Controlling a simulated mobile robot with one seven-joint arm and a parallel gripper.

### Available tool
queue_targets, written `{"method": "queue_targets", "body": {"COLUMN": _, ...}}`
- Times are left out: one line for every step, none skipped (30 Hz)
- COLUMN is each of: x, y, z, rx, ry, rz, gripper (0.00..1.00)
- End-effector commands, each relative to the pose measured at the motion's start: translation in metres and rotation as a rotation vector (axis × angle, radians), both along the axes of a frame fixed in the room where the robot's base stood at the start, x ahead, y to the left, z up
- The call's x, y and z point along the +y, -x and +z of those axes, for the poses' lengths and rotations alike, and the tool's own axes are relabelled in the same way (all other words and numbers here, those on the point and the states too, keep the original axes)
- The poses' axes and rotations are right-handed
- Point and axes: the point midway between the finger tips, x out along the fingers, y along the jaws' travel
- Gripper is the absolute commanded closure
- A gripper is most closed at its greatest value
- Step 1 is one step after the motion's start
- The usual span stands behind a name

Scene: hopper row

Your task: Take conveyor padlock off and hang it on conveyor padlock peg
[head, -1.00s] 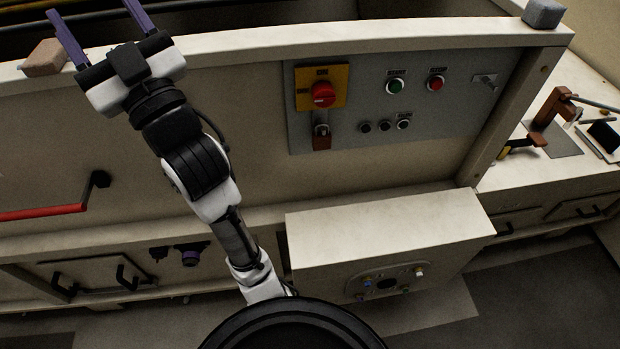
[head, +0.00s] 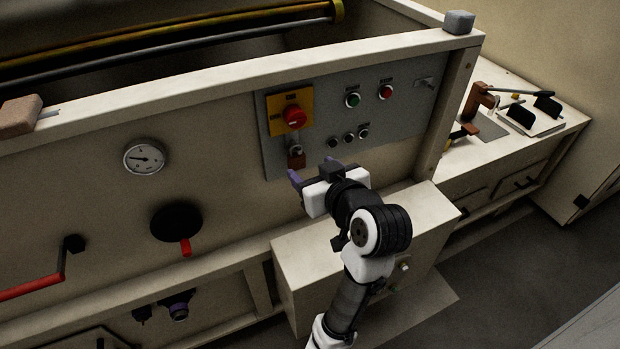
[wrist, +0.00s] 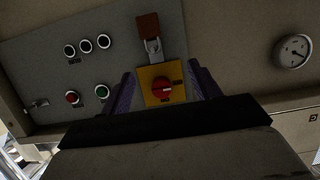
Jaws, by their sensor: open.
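The conveyor padlock (head: 297,159), with a red-brown body and metal shackle, hangs just below the red rotary switch (head: 294,117) on its yellow plate. In the wrist view the padlock (wrist: 148,26) appears above the switch, beyond the fingertips. My gripper (head: 309,173) is open and empty, its purple fingers just in front of and below the padlock, apart from it as far as I can see.
The grey panel (head: 390,115) also carries green, red and several black buttons. A pale box (head: 300,262) juts out below the panel, under my arm. A gauge (head: 145,158) and a black disc with a red handle (head: 177,222) are to the left.

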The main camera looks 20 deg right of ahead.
Motion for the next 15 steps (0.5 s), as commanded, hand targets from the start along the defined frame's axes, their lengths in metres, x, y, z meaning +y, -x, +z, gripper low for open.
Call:
{"method": "queue_targets", "body": {"x": -0.009, "y": 0.010, "z": -0.007, "rx": 0.030, "ry": -0.004, "rz": -0.014, "gripper": 0.38}}
{"method": "queue_targets", "body": {"x": -0.012, "y": 0.014, "z": -0.010, "rx": 0.043, "ry": -0.007, "rz": -0.016, "gripper": 0.38}}
{"method": "queue_targets", "body": {"x": -0.015, "y": 0.018, "z": -0.013, "rx": 0.054, "ry": -0.009, "rz": -0.018, "gripper": 0.38}}
{"method": "queue_targets", "body": {"x": -0.016, "y": 0.019, "z": -0.015, "rx": 0.060, "ry": -0.011, "rz": -0.018, "gripper": 0.38}}
{"method": "queue_targets", "body": {"x": -0.016, "y": 0.019, "z": -0.016, "rx": 0.064, "ry": -0.012, "rz": -0.019, "gripper": 0.38}}
{"method": "queue_targets", "body": {"x": -0.016, "y": 0.017, "z": -0.018, "rx": 0.067, "ry": -0.013, "rz": -0.017, "gripper": 0.38}}
{"method": "queue_targets", "body": {"x": -0.016, "y": 0.015, "z": -0.019, "rx": 0.067, "ry": -0.013, "rz": -0.017, "gripper": 0.38}}
{"method": "queue_targets", "body": {"x": -0.016, "y": 0.011, "z": -0.020, "rx": 0.066, "ry": -0.014, "rz": -0.016, "gripper": 0.38}}
{"method": "queue_targets", "body": {"x": -0.015, "y": 0.006, "z": -0.021, "rx": 0.067, "ry": -0.013, "rz": -0.014, "gripper": 0.38}}
{"method": "queue_targets", "body": {"x": -0.014, "y": 0.002, "z": -0.023, "rx": 0.066, "ry": -0.014, "rz": -0.013, "gripper": 0.38}}
{"method": "queue_targets", "body": {"x": -0.014, "y": -0.003, "z": -0.025, "rx": 0.067, "ry": -0.013, "rz": -0.014, "gripper": 0.38}}
{"method": "queue_targets", "body": {"x": -0.014, "y": -0.009, "z": -0.028, "rx": 0.067, "ry": -0.013, "rz": -0.013, "gripper": 0.38}}
{"method": "queue_targets", "body": {"x": -0.013, "y": -0.015, "z": -0.030, "rx": 0.067, "ry": -0.014, "rz": -0.013, "gripper": 0.38}}
{"method": "queue_targets", "body": {"x": -0.013, "y": -0.021, "z": -0.032, "rx": 0.068, "ry": -0.014, "rz": -0.013, "gripper": 0.38}}
{"method": "queue_targets", "body": {"x": -0.013, "y": -0.028, "z": -0.035, "rx": 0.068, "ry": -0.014, "rz": -0.013, "gripper": 0.38}}
